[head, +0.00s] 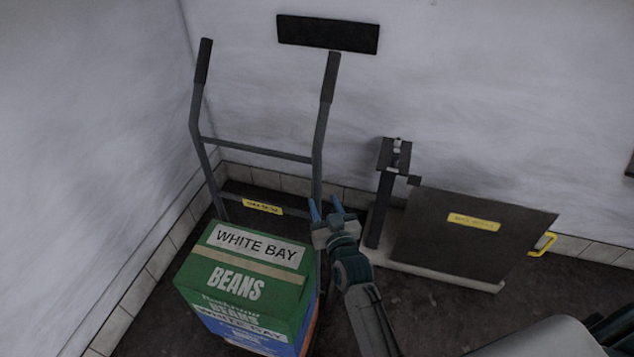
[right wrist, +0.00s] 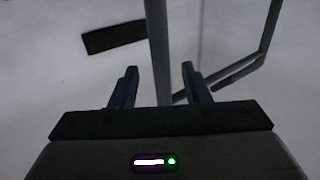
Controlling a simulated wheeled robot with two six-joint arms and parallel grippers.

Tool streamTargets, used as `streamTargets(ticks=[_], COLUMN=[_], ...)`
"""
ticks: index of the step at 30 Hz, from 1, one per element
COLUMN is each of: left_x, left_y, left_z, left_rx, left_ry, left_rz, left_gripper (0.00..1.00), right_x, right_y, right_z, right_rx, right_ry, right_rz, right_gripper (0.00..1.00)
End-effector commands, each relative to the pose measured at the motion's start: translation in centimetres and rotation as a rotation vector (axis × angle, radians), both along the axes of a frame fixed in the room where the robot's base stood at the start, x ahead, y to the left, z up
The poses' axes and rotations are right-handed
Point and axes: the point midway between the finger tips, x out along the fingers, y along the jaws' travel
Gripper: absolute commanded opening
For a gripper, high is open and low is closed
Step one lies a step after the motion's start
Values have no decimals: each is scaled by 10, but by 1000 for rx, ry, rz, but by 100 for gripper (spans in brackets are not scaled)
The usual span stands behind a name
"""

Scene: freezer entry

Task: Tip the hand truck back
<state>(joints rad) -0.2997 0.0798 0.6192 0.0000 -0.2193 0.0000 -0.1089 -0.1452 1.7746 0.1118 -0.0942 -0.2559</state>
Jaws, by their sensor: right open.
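The grey hand truck (head: 255,150) stands upright near the back left corner, with two black handle grips at the top. A green box labelled White Bay Beans (head: 250,275) sits in front of it on top of a blue box (head: 245,340), hiding the truck's lower part. My right gripper (head: 328,203) is open beside the truck's right upright, low on the frame, above the green box's far right corner. In the right wrist view, the upright (right wrist: 158,60) shows between and beyond the two open fingertips; I see no contact. My left gripper is not in view.
A black plate (head: 328,33) is on the back wall. White walls close the left and back; dark floor (head: 415,310) shows in front.

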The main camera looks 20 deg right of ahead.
Motion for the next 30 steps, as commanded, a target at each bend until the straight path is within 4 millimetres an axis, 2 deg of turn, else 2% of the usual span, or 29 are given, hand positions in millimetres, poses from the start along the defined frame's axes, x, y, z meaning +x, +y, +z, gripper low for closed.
streamTargets(ticks=[2, 6, 10, 15, 23, 30], left_x=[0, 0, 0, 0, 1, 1], left_y=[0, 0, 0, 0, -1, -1], left_z=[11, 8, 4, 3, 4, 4], left_rx=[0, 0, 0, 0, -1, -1], left_ry=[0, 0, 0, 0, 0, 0], left_rz=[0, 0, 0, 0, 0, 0], left_gripper=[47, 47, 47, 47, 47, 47], right_x=[18, 42, 58, 68, 69, 69], right_y=[0, 0, 0, 0, 0, 0], right_z=[5, 1, -1, -1, -1, -1], right_rx=[-2, -3, -1, 0, 0, 0], right_ry=[-1, 0, 0, 1, 1, 2], right_rz=[1, 1, 1, 1, 1, 1], right_gripper=[43, 43, 43, 43, 43, 0])
